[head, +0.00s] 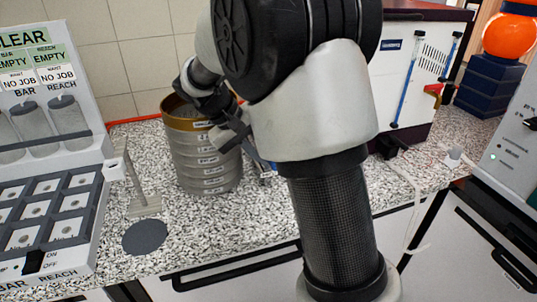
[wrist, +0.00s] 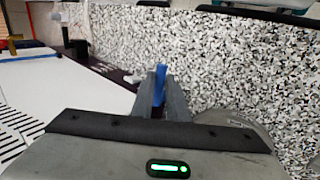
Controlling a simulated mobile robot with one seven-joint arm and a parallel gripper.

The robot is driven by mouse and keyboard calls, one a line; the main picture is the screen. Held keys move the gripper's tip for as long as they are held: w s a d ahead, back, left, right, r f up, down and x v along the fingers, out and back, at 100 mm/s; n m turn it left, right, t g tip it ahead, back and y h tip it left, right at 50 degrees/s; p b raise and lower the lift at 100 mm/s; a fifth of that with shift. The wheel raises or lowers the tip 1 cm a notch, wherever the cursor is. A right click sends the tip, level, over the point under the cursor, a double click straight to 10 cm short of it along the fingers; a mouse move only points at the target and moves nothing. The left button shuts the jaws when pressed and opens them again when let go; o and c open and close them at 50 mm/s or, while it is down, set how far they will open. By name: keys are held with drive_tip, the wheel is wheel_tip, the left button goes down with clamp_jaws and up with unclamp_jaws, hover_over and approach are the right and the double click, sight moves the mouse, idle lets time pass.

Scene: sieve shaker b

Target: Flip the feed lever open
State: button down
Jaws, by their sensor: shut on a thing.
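My gripper (wrist: 157,98) is shut on a narrow blue piece (wrist: 161,76), which shows between the fingertips in the wrist view. It looks like a lever handle; its base and pivot are hidden. In the head view my gripper (head: 238,135) is beside the front right of the sieve stack (head: 208,165), with its fingertips largely hidden behind my arm. A small blue bit (head: 273,165) shows just right of the stack there. I cannot tell from these views how far the lever is turned.
A white cabinet (head: 395,70) with blue upright bars stands behind on the right. A panel with sample cups (head: 45,125) and a gridded tray (head: 40,225) is at the left. A dark disc (head: 145,237) lies on the speckled counter (head: 205,225). The counter's front middle is clear.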

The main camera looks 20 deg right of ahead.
idle(0.3)
drive_tip(key=c, duration=1.7)
unclamp_jaws()
drive_tip(key=p+v, duration=0.1)
drive_tip(key=v, duration=0.7)
drive_tip(key=p+v, duration=0.1)
drive_tip(key=v, duration=0.8)
drive_tip(key=shift+w+a+r+p, duration=0.15)
drive_tip(key=shift+w+p, duration=0.1)
drive_tip(key=shift+p, duration=0.1)
